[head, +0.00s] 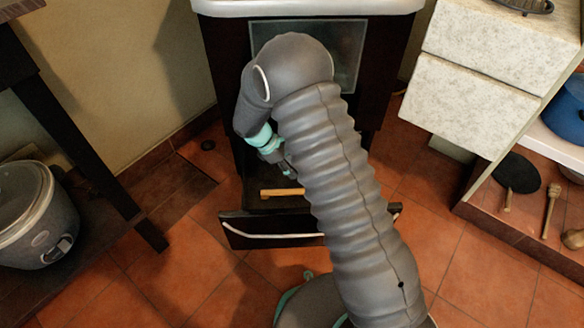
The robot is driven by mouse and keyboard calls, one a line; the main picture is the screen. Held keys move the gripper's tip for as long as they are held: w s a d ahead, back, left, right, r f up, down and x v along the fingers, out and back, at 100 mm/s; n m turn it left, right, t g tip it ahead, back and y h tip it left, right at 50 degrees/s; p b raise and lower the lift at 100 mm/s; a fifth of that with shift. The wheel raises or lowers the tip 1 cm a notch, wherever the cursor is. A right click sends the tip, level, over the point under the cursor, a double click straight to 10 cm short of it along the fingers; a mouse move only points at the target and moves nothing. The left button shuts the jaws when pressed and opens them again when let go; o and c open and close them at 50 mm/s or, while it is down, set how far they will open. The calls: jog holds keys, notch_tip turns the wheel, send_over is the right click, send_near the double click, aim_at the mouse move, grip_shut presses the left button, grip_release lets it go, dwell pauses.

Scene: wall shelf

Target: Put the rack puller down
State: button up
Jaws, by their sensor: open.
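The rack puller (283,192) appears to be the pale wooden stick lying inside an open lower drawer (270,231). Only part of the stick shows; its right end runs close to my arm. My gripper (284,168) is above and behind the stick, pointing down toward the drawer. It is open, small in the picture and partly hidden by my grey sleeved arm. The stick looks apart from the fingers.
The drawer belongs to a dark stove (225,60) with a glass door. A rice cooker (38,215) stands at the left. White drawers (475,100) and an open shelf with a blue pot (566,105) are at the right.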

jog(key=p+v, duration=0.1)
jog(key=v, duration=0.9)
jog(key=s+d+r+m+y, duration=0.25)
jog(key=d+r+m, duration=0.4)
jog(key=r, duration=0.65)
jog(key=s+d+r+m+t+y, duration=0.1)
jog(key=s+d+r+m, duration=0.2)
jog(key=s+d+r, duration=0.45)
jog(key=s+d+r+m+t, duration=0.1)
jog(key=s+d+r+m, duration=0.1)
jog(key=s, duration=0.4)
jog(key=s+d+r+m+t+y, duration=0.1)
jog(key=s+d+r+m, duration=0.1)
jog(key=s+m, duration=0.2)
jog(key=s+d+r+m+t+y, duration=0.1)
jog(key=s+d+m+t, duration=0.1)
jog(key=s, duration=0.6)
jog(key=shift+d+r+m, duration=0.4)
jog(key=shift+d+m, duration=0.05)
jog(key=shift+m, duration=0.1)
jog(key=shift+y, duration=0.25)
